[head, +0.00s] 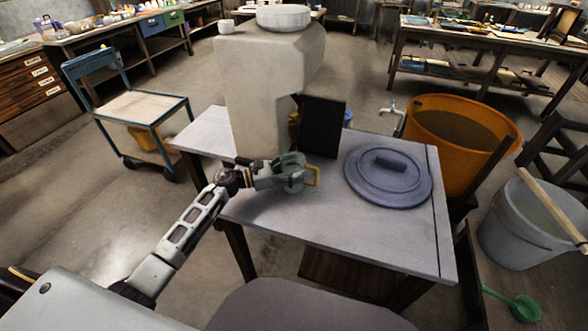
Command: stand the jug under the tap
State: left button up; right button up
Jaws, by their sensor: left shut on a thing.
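My left gripper (283,177) is over the near part of the grey table, in front of the large pale block. It is shut on a small grey-green thing with a yellow loop (316,176) at its right side, which looks like the jug. The fingers hide much of it, and I cannot tell whether it touches the tabletop. The tap (393,104) is a thin pale metal spout behind the table, by the left rim of the orange tub. The jug is well to the left and nearer than the tap. My right gripper is not in view.
A round blue-grey lid (388,185) lies on the right of the table (330,225). A dark upright board (321,127) and the pale block (265,85) stand behind the gripper. The orange tub (440,108) and a grey bucket (520,225) are to the right.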

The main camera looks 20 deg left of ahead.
pick_arm(q)
jog(key=shift+w+f, duration=0.1)
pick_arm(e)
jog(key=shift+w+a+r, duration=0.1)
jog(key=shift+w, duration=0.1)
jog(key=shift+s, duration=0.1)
pick_arm(q)
jog(key=shift+f, duration=0.1)
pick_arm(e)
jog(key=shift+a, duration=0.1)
pick_arm(q)
jog(key=o, duration=1.1)
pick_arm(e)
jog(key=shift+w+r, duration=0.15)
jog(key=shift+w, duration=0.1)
